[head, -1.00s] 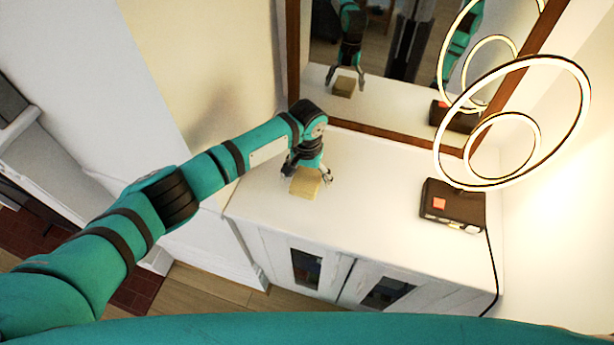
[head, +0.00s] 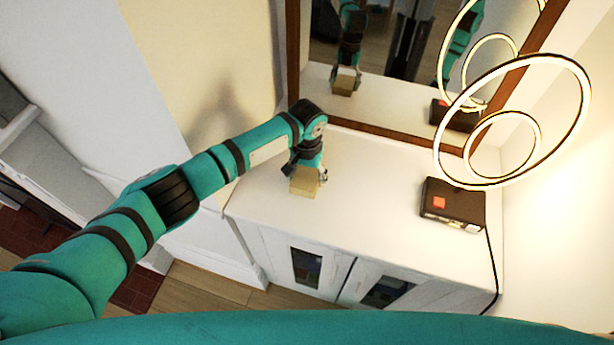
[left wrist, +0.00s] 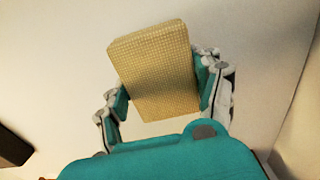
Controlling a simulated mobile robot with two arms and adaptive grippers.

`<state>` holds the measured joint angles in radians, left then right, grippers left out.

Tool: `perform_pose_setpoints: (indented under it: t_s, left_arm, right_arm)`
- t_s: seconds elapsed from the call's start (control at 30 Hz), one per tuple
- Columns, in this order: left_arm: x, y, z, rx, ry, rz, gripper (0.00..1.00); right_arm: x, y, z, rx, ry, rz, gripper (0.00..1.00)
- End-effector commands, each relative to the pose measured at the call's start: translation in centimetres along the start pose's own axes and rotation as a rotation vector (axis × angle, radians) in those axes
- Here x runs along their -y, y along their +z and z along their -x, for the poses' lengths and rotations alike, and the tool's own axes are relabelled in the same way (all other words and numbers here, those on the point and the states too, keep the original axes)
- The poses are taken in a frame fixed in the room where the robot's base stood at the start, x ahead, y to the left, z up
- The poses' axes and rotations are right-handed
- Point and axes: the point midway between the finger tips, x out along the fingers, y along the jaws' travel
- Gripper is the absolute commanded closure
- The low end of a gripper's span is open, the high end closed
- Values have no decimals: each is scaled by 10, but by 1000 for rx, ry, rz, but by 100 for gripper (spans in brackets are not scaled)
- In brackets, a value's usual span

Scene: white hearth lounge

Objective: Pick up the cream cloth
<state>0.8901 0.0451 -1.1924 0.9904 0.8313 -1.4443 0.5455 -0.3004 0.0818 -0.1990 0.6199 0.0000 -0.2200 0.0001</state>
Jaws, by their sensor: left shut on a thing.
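The cream cloth (head: 304,183) is a small folded, block-like piece with a woven texture on the white cabinet top (head: 365,185), near its left end. My left gripper (head: 309,176) reaches down over it and is shut on it. In the left wrist view the cloth (left wrist: 155,70) sits between the two fingers (left wrist: 162,92), one on each side. I cannot tell whether the cloth is lifted off the top. My right gripper is not in view.
A dark box with an orange-red square (head: 452,204) stands at the right of the cabinet top, its cord hanging over the edge. A lamp of glowing rings (head: 512,122) is above it. A wood-framed mirror (head: 390,75) stands behind. The middle of the top is clear.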

Motion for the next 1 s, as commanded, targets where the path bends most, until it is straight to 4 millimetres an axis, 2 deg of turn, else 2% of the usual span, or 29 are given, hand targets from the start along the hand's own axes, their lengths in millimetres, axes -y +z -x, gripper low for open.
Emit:
perform_pose_setpoints:
  t_s: [0.17,0.6,0.77,1.0]
  left_arm:
    - [0,-1,8,-3,1,-1,67]
    - [0,-1,87,-4,1,0,67]
    - [0,0,99,-2,0,0,67]
    - [0,0,101,-1,0,0,67]
  right_arm:
    - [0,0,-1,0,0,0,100]
    - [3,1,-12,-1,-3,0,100]
    - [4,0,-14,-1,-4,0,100]
    - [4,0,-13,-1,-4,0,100]
